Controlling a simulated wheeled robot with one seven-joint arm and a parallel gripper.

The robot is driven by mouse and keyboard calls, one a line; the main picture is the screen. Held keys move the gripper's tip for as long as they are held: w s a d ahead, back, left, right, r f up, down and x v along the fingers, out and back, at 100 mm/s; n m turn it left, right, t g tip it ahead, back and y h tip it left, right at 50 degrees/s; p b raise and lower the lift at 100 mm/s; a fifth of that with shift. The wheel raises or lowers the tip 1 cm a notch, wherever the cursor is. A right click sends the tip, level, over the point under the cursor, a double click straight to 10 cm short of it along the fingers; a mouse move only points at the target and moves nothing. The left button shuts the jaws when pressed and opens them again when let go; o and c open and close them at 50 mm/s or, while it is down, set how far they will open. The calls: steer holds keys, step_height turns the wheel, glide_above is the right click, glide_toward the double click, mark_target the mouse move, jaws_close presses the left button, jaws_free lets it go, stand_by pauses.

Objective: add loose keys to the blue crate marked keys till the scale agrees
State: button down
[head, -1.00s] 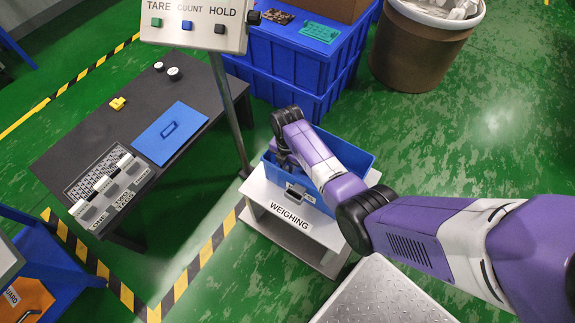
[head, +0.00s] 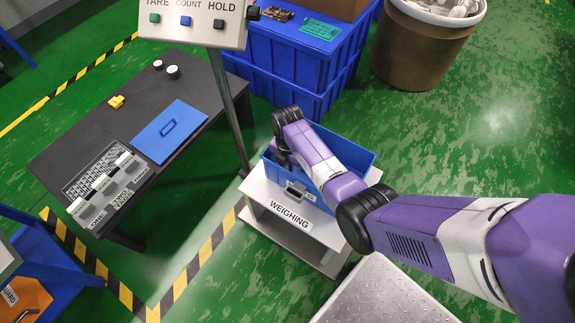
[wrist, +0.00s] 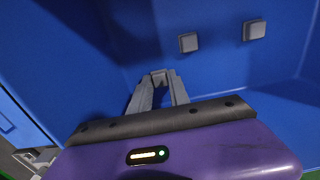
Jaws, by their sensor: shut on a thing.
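The blue crate (head: 353,159) stands on the scale labelled WEIGHING (head: 258,192). It also fills most of the wrist view (wrist: 90,50). My gripper (wrist: 159,76) is down inside the crate, its fingers close together on a small grey key whose edge barely shows between the tips. Two grey square keys lie apart on the crate floor: one key (wrist: 189,42) ahead of my gripper and another key (wrist: 254,30) farther right. In the head view my arm and the crate wall hide the fingertips and the crate's contents. The scale's readout is out of frame.
A post with a TARE, COUNT, HOLD panel (head: 192,24) rises beside the scale. A dark table (head: 85,150) with a blue lid (head: 171,131) stands left. Stacked blue crates (head: 290,68) and a brown bin (head: 414,50) stand behind. Open green floor lies right.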

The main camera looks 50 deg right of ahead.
steer(key=shift+f, duration=0.2)
steer(key=c, duration=1.1)
jaws_free()
steer(key=shift+c, duration=0.2)
step_height(320, 180, up, 8)
steer(key=shift+f+p, duration=0.1)
steer(key=shift+p, duration=0.85)
steer(key=shift+s, duration=0.1)
